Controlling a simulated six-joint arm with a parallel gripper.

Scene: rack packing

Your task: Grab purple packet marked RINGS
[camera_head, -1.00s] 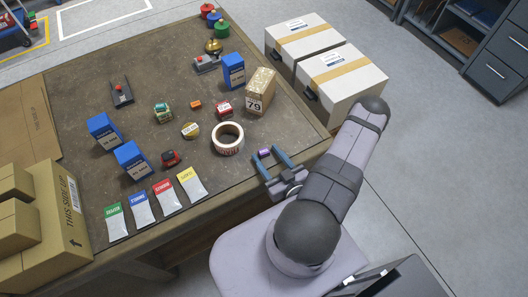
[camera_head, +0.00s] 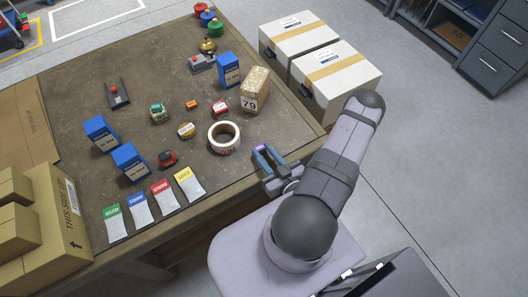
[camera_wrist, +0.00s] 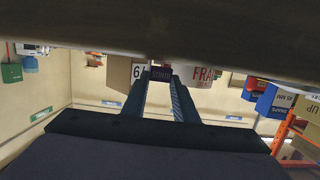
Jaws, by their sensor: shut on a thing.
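The purple packet (camera_head: 261,148) is a small block near the right front edge of the table, mostly hidden by the fingers. My gripper (camera_head: 263,150) is shut on it, one blue finger on each side. In the wrist view the packet (camera_wrist: 161,73) sits between the tips of my gripper (camera_wrist: 160,80), its pale lettering too small to read surely. I cannot tell whether it touches the table.
A tape roll (camera_head: 224,137) lies left of my gripper, and a brown box marked 79 (camera_head: 255,90) stands behind. Four flat packets (camera_head: 152,199) lie along the front edge. Two white cartons (camera_head: 335,80) stand beyond the table's right edge.

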